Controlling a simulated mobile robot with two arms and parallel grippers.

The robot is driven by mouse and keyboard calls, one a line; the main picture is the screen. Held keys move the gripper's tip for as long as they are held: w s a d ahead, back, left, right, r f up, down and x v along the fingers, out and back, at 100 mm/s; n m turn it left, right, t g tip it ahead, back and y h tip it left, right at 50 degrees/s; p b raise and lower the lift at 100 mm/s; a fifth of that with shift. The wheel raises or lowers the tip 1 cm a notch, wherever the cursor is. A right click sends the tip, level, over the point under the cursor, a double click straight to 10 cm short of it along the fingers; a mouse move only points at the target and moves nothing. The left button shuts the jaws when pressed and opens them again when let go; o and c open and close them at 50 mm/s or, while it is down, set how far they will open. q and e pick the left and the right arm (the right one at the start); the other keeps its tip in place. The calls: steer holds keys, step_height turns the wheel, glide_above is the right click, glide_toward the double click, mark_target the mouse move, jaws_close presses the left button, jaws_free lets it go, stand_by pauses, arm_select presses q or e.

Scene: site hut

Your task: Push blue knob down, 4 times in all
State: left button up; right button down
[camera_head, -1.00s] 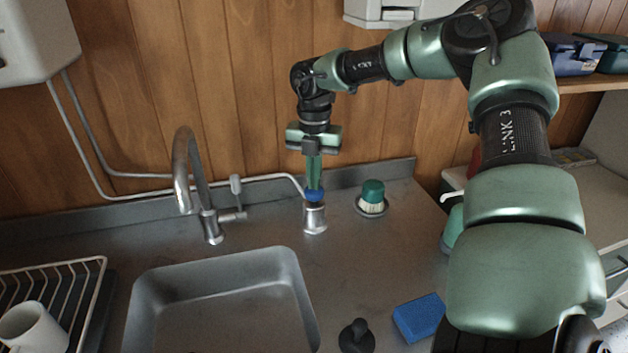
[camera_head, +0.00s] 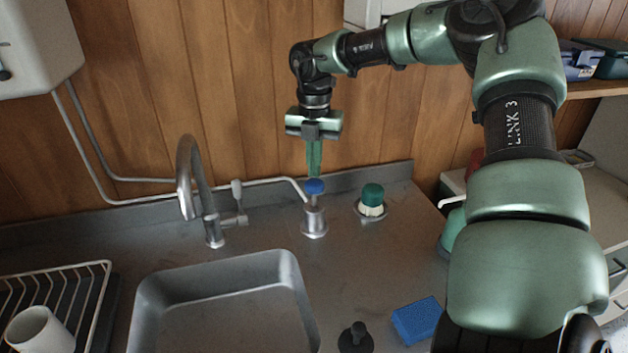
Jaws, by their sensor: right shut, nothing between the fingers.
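The blue knob (camera_head: 315,186) tops a short metal stem on a silver cylindrical base (camera_head: 314,221), which stands upright on the steel counter behind the sink. The knob sits raised, with the stem showing below it. My right gripper (camera_head: 314,174) points straight down with its green fingers shut and empty. Its fingertips are directly above the knob, at or just over its top; I cannot tell whether they touch. My left gripper is not in view.
A metal tap (camera_head: 192,190) stands left of the knob. A green-topped brush (camera_head: 371,200) sits close on the right. The sink (camera_head: 225,310), a black plug (camera_head: 356,338) and a blue sponge (camera_head: 417,320) lie in front. A dish rack (camera_head: 70,290) holds a white mug (camera_head: 38,331).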

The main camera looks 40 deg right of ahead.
mark_target(314, 181)
step_height(314, 181, down, 5)
steer(key=b, duration=0.4)
steer(key=shift+s+f+b, duration=0.1)
steer(key=shift+f+b, duration=0.05)
steer(key=shift+b, duration=0.2)
steer(key=shift+r+p, duration=0.45)
steer(key=shift+r, duration=0.15)
steer(key=shift+r+p, duration=1.05)
steer(key=shift+r, duration=1.05)
steer(key=shift+f, duration=0.15)
steer(key=shift+f+b, duration=2.3)
steer(key=shift+f, duration=0.3)
steer(key=shift+r+p, duration=0.55)
steer(key=shift+r, duration=0.15)
steer(key=shift+r+p, duration=1.1)
steer(key=shift+r, duration=0.9)
